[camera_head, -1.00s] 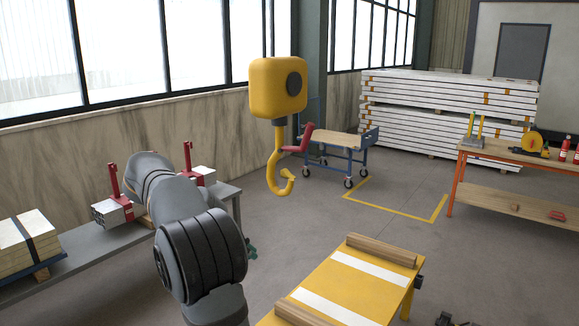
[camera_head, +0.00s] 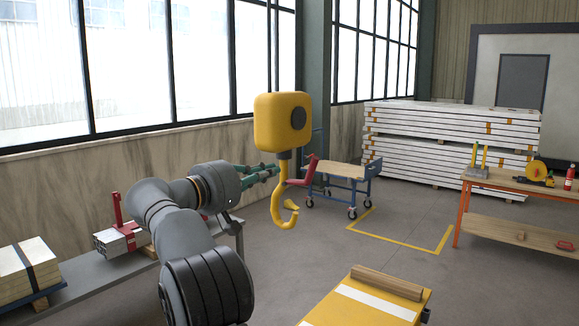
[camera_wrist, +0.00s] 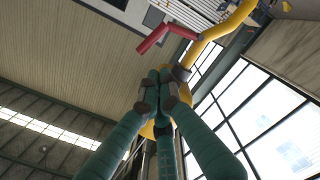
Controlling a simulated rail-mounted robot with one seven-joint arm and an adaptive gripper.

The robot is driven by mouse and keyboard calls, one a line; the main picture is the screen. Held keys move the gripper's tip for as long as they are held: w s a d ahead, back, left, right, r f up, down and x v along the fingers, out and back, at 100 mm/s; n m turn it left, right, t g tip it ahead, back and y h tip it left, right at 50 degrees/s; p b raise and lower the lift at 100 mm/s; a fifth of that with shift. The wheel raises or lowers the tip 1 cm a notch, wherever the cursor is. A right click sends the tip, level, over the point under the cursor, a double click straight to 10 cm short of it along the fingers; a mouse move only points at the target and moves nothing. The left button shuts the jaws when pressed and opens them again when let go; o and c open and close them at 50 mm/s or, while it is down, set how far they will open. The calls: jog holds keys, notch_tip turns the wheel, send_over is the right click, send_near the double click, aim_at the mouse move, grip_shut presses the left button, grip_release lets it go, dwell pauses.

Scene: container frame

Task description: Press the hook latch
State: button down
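A yellow hook (camera_head: 287,222) hangs below a rounded yellow hoist block (camera_head: 281,120). A red latch (camera_head: 299,179) sticks out to the right of the hook's shank, angled upward. My gripper (camera_head: 274,171), with green fingers, is just left of the shank, at about latch height. In the wrist view the gripper's (camera_wrist: 163,90) grey fingertips are drawn together with nothing held. There the red latch (camera_wrist: 166,36) and yellow hook (camera_wrist: 226,27) lie above and beyond the fingertips, apart from them in the picture. The fingers partly hide the yellow block behind them.
A yellow table (camera_head: 372,307) with a wooden beam stands at the lower middle. A blue cart (camera_head: 346,187) is behind the hook. A grey bench (camera_head: 85,268) is at left, an orange workbench (camera_head: 505,178) at right. Open floor lies between.

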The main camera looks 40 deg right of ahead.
jog(key=w+d+p, duration=0.1)
jog(key=d+p, duration=0.3)
jog(key=d, duration=0.5)
jog(key=shift+w+d, duration=0.25)
jog(key=shift+d, duration=0.15)
jog(key=shift+f, duration=0.15)
